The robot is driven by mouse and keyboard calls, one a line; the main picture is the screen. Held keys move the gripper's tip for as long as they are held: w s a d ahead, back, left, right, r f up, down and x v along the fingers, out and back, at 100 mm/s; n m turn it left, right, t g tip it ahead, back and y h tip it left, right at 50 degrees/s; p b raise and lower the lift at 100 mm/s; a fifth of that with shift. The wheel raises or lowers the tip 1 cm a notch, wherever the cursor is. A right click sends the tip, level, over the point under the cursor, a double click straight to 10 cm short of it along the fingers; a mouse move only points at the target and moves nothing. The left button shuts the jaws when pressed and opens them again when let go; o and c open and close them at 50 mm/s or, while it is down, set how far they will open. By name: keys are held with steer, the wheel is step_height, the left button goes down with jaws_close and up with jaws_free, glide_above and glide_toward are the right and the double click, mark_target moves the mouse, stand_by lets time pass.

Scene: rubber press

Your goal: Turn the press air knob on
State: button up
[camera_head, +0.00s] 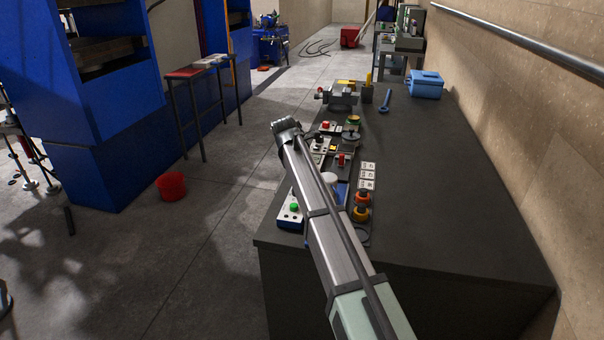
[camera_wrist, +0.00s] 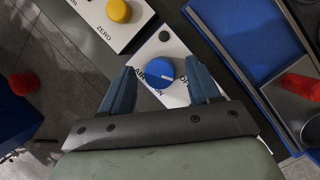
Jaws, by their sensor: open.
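The air knob (camera_wrist: 159,72) is a round blue dial on a white panel (camera_wrist: 178,97) in the wrist view. A pale mark shows on its right side. The panel's lettering includes "AIR" and "ON", partly covered. My gripper (camera_wrist: 160,66) is open, with one dark finger left of the knob and one right of it. Gaps show between the fingers and the knob; I cannot tell its exact height above the panel. In the head view my gripper (camera_head: 287,127) is at the left edge of the bench, and I cannot make out the blue knob there.
In the wrist view a yellow knob (camera_wrist: 118,11) marked "ZERO" sits up-left, and a blue tray (camera_wrist: 232,30) and red handle (camera_wrist: 300,86) lie right. The dark bench (camera_head: 440,200) carries several control boxes near my arm.

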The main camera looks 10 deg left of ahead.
steer(key=c, duration=1)
steer(key=shift+a+m, duration=0.1)
steer(key=shift+m, duration=0.3)
steer(key=m, duration=0.1)
steer(key=m+h, duration=0.1)
steer(key=shift+w+a+m+g, duration=0.1)
steer(key=shift+w+m+g, duration=0.1)
steer(key=shift+m+g, duration=0.15)
steer(key=m+g+h, duration=0.1)
steer(key=m, duration=0.2)
steer(key=shift+m, duration=0.35)
steer(key=m, duration=0.1)
steer(key=m+g, duration=0.1)
steer(key=m, duration=0.1)
steer(key=shift+w+a+g, duration=0.1)
steer(key=shift+w+g, duration=0.05)
steer(key=shift+g, duration=0.1)
steer(key=shift+m+g+h, duration=0.3)
steer(key=shift+m+g, duration=0.3)
steer(key=shift+m, duration=1.1)
